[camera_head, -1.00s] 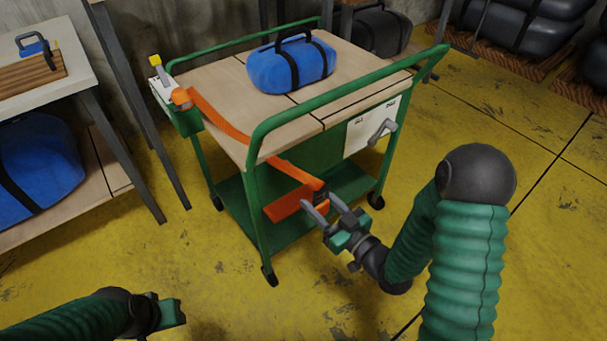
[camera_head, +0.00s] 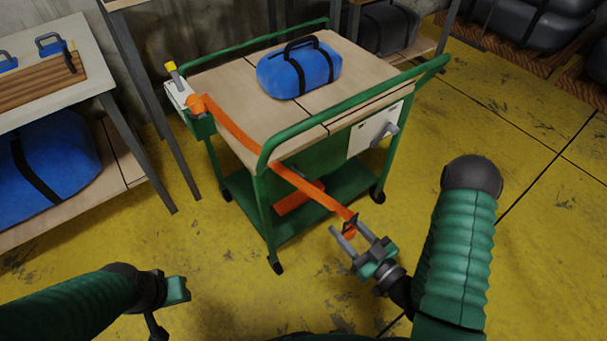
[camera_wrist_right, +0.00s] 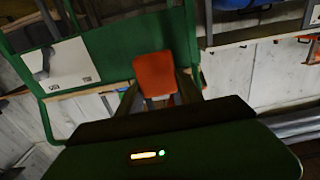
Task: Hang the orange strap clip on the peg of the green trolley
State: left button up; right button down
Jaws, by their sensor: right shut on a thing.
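The orange strap (camera_head: 270,157) runs taut from the left corner of the green trolley (camera_head: 345,99) down to its clip (camera_head: 350,234) in front of the trolley. My right gripper (camera_head: 349,231) is shut on the clip and holds it in the air. The orange clip (camera_wrist_right: 154,74) also shows between the fingers in the wrist view. The grey peg (camera_head: 384,136) sticks out of a white plate on the trolley's side, up and right of the gripper. The peg (camera_wrist_right: 43,62) is at the wrist view's left. My left gripper (camera_head: 178,290) is at the lower left; its fingers do not show clearly.
A blue bag (camera_head: 298,72) lies on the trolley top. An orange object (camera_head: 298,198) is on its lower shelf. A table (camera_head: 55,107) stands at the left, with another blue bag (camera_head: 60,165) below.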

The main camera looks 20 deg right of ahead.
jog(key=p, duration=0.2)
send_near(293, 172)
jog(key=shift+r+b+x, duration=0.2)
jog(key=shift+b+x, duration=0.1)
jog(key=shift+x, duration=0.85)
jog(key=shift+r+b+x, duration=0.15)
jog(key=shift+b+x, duration=0.15)
jog(key=shift+x, duration=0.9)
jog(key=shift+w+a+f+b, duration=0.35)
jog(key=shift+w+f, duration=0.05)
jog(key=shift+w, duration=0.25)
jog(key=c, duration=0.7)
grip_release()
